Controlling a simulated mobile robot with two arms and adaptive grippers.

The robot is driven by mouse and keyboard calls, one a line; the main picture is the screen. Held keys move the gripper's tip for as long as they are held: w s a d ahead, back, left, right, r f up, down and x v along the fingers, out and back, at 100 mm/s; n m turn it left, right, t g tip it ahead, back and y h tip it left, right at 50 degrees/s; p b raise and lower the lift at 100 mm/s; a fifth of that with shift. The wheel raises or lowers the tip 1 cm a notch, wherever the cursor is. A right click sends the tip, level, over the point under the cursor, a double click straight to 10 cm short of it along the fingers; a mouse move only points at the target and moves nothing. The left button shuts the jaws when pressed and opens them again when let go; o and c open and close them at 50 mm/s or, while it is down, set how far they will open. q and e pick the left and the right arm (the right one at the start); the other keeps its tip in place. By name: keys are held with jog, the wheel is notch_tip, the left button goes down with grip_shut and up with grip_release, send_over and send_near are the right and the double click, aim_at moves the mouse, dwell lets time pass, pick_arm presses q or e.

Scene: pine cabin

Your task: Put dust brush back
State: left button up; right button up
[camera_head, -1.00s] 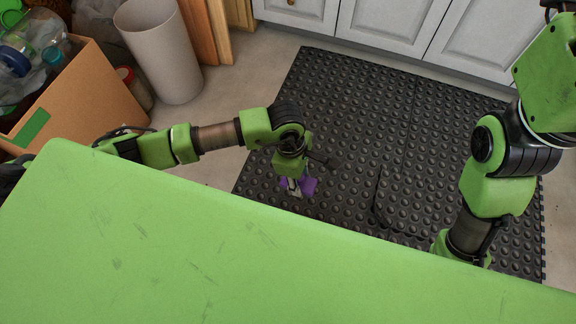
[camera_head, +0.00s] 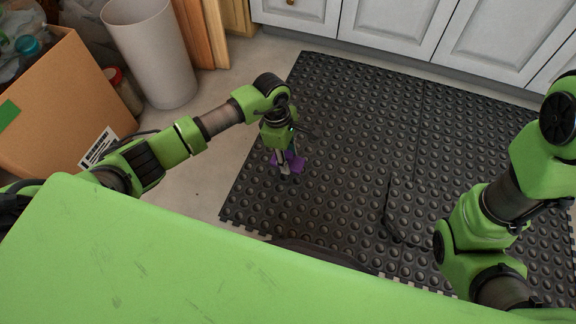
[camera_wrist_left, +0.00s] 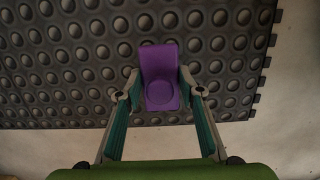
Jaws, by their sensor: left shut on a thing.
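A purple object (camera_head: 297,165), taken to be the dust brush, is between the fingers of my left gripper (camera_head: 284,168). In the left wrist view, the brush (camera_wrist_left: 159,60) shows a flat purple body with a round raised disc. The left gripper's fingertips (camera_wrist_left: 159,94) press on its two sides. No bristles can be made out. The gripper points down over the black mat, and the exact height above it is hard to tell. My right arm shows at the right of the head view, but its gripper is out of sight.
A black studded rubber mat (camera_head: 345,130) covers the floor, mostly clear. White cabinets (camera_head: 385,25) line the back. A grey bin (camera_head: 155,55), wooden boards (camera_head: 200,35) and a cardboard box (camera_head: 60,110) of bottles stand at the left. A thin dark line (camera_head: 387,210) lies on the mat.

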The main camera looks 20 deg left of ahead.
pick_arm(q)
notch_tip(320, 180, down, 4)
jog(key=shift+r+b, duration=0.25)
jog(key=shift+b, duration=0.5)
jog(key=shift+r, duration=0.15)
jog(key=o, duration=1.2)
jog(key=shift+f, duration=0.2)
